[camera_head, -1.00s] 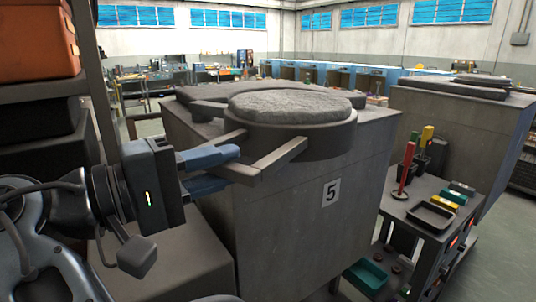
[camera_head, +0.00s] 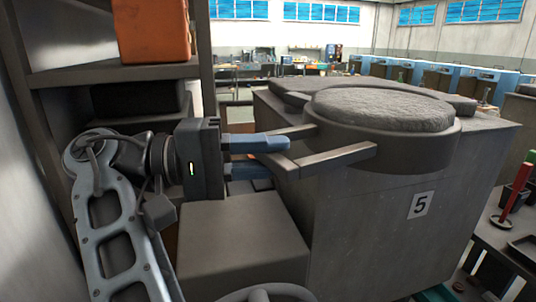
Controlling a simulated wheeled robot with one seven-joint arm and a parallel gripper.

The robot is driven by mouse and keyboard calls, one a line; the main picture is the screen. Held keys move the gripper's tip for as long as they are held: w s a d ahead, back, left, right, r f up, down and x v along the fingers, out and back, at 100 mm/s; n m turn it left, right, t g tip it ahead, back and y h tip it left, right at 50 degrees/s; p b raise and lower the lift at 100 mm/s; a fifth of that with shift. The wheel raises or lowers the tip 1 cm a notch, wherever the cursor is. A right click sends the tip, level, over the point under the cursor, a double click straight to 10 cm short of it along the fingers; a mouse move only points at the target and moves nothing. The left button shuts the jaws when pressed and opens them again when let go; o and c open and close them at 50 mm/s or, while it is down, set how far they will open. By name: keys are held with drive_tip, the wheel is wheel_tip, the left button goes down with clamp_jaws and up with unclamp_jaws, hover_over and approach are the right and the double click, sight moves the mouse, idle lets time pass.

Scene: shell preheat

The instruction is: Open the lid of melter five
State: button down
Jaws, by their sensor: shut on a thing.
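Melter five is a grey box-shaped unit (camera_head: 345,215) with a white label "5" (camera_head: 418,204) on its side. Its round lid (camera_head: 385,110) has a rough grey top and a dark rim, and it overhangs the melter's near edge. A dark handle frame (camera_head: 335,160) sticks out from the lid to the left. My gripper (camera_head: 272,158), with blue fingers, is shut on the outer end of this handle. The fingers hide part of the handle. I cannot tell how far the lid is from its seat.
A dark shelf with an orange box (camera_head: 152,30) stands at the left. A grey box (camera_head: 243,245) stands below my gripper, close to the melter. A dark cart with a red-handled tool (camera_head: 515,195) is at the right. Workbenches line the back.

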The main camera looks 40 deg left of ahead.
drive_tip(key=c, duration=1)
unclamp_jaws()
drive_tip(key=shift+c, duration=0.2)
